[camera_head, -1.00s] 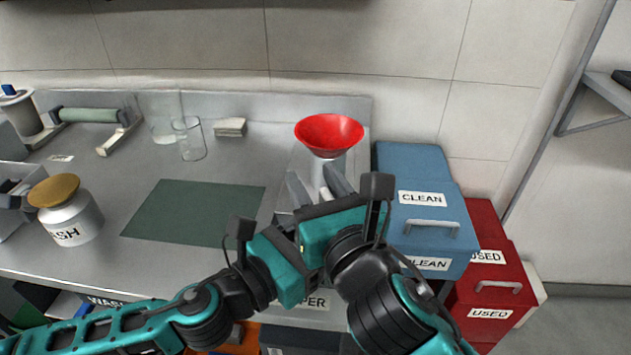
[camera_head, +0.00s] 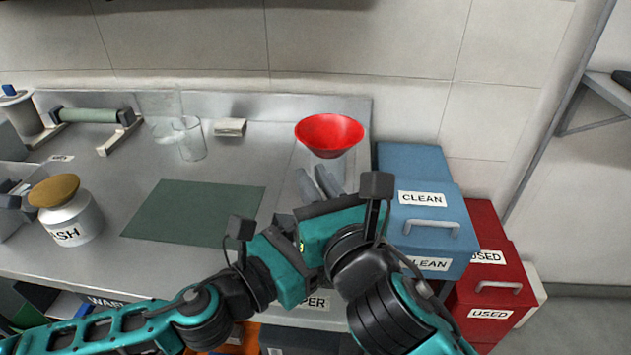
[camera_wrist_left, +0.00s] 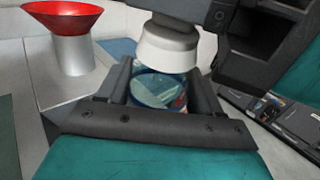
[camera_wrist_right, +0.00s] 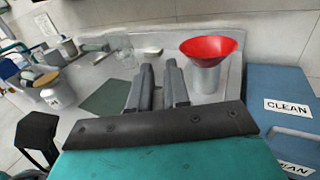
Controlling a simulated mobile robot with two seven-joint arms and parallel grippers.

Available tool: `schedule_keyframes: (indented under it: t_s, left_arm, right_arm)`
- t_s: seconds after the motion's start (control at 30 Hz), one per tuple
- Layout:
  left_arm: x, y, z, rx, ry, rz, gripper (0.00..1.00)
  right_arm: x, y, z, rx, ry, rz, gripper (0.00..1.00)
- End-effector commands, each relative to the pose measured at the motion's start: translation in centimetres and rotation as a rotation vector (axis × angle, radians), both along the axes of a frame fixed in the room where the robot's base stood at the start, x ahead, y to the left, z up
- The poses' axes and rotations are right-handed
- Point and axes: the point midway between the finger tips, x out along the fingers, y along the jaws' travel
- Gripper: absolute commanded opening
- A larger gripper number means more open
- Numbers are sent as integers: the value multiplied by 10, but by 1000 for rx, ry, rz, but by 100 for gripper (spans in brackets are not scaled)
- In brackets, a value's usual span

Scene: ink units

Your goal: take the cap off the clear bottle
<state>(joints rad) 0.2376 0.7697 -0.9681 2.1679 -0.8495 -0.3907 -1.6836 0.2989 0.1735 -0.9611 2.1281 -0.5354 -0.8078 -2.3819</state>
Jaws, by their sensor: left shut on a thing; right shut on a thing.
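The clear bottle (camera_wrist_left: 160,90) shows in the left wrist view as bluish glass between the fingers of my left gripper (camera_wrist_left: 158,80), which is shut on it. The white cap (camera_wrist_left: 168,45) is just above the bottle there, under dark parts of my right arm's gripper. I cannot tell whether cap and bottle touch. My right gripper (camera_head: 316,180) is shut, its fingers close together; they show in the right wrist view (camera_wrist_right: 158,72) too. The cap is hidden in that view. In the head view my right gripper covers bottle, cap and left fingertips.
A red funnel (camera_head: 329,135) on a pale stand is just beyond my right gripper. Blue CLEAN drawers (camera_head: 425,225) and red USED drawers (camera_head: 490,270) are at the right. A green mat (camera_head: 190,212), a WASH jar (camera_head: 72,220) and a glass beaker (camera_head: 190,140) are on the left.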

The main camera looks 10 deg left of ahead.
Motion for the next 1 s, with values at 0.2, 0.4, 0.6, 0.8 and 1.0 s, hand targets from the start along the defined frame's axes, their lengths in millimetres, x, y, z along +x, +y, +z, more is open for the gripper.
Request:
schedule_keyframes:
  t_s: [0.2, 0.4, 0.6, 0.8, 1.0]
  left_arm:
    - [0, -1, 3, -3, -7, -1, 0]
    - [0, -1, 3, -4, -7, -1, 0]
    - [0, -1, 3, -4, -6, -1, 0]
    - [0, 0, 3, -3, -5, -1, 0]
    - [0, 0, 2, -2, -4, -1, 0]
  right_arm:
    - [0, 0, -1, -1, 2, 1, 0]
    - [0, 0, 0, 0, 2, 1, 0]
    - [0, 0, 6, 0, 1, 0, 0]
    - [0, 0, 13, 0, 0, 0, 0]
    - [0, 0, 20, 1, -1, 1, 0]
